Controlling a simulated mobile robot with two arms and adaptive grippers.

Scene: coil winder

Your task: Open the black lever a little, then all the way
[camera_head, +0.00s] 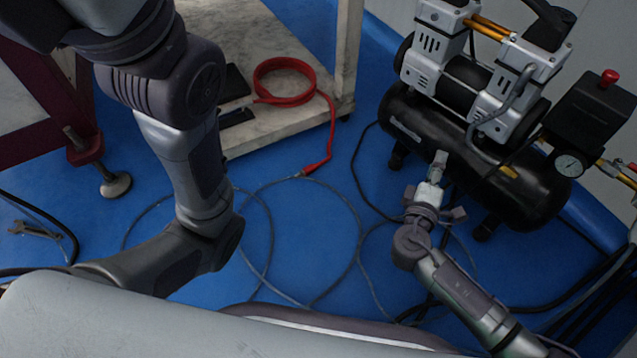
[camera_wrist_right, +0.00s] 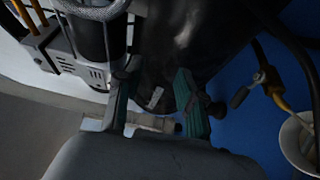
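In the right wrist view, a small dark lever (camera_wrist_right: 244,93) sticks out from a brass-coloured fitting (camera_wrist_right: 278,95), to the right of my fingers and apart from them. In the head view, a brass-coloured fitting (camera_head: 510,172) shows on the front of the compressor's black tank (camera_head: 425,125); I cannot make out the lever there for sure. My right gripper (camera_head: 436,172) is in front of the tank, left of that fitting. In the wrist view its two teal-padded fingers (camera_wrist_right: 157,98) are apart, with no lever between them. My left gripper is out of view.
The compressor carries a black box with a red knob (camera_head: 609,77) and a gauge (camera_head: 568,164) at right. Hoses and cables lie on the blue floor (camera_head: 310,215). A red hose (camera_head: 290,98) rests on a pale bench at left. A wrench (camera_head: 36,231) lies far left.

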